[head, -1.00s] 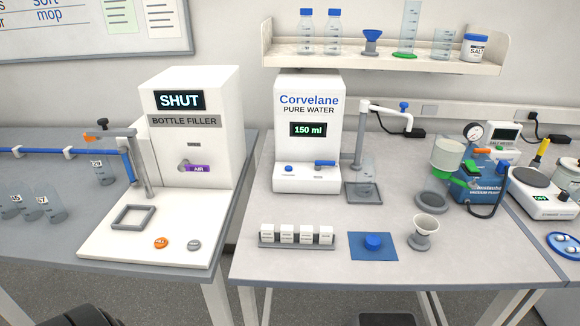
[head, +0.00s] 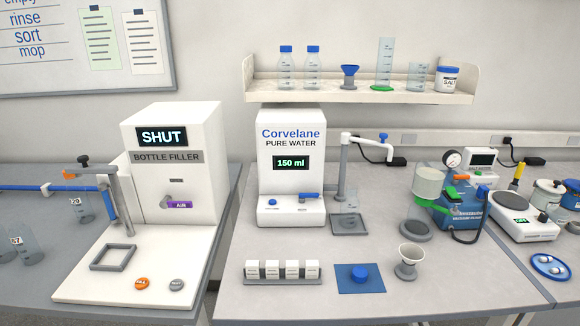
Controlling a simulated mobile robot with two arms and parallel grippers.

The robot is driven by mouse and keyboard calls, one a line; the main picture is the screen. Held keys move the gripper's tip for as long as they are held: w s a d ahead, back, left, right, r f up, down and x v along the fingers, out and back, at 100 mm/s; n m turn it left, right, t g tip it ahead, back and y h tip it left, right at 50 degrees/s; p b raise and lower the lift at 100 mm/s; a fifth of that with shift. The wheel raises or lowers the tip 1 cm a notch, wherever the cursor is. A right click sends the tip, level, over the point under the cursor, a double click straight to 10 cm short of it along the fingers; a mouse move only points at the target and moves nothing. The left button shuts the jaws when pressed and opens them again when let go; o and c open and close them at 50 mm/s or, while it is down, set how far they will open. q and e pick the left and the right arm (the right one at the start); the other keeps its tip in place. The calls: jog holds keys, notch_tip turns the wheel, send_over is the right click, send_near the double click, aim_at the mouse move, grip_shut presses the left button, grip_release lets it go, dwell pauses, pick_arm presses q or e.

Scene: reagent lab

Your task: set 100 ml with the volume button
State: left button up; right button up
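The Corvelane pure water dispenser (head: 290,180) stands upright on the right-hand bench, near its left edge. Its dark display (head: 291,163) reads 150 ml. On its base ledge sit a round blue button (head: 272,202) at left and a blue lever-like control (head: 309,195) at right. Their labels are too small to read. Neither of my grippers is in view.
The bottle filler (head: 177,185), reading SHUT, stands on the left bench across a gap. In front of the dispenser are a rack of white boxes (head: 283,282), a blue mat (head: 374,288) and a funnel (head: 412,257). A shelf (head: 350,95) with glassware hangs above.

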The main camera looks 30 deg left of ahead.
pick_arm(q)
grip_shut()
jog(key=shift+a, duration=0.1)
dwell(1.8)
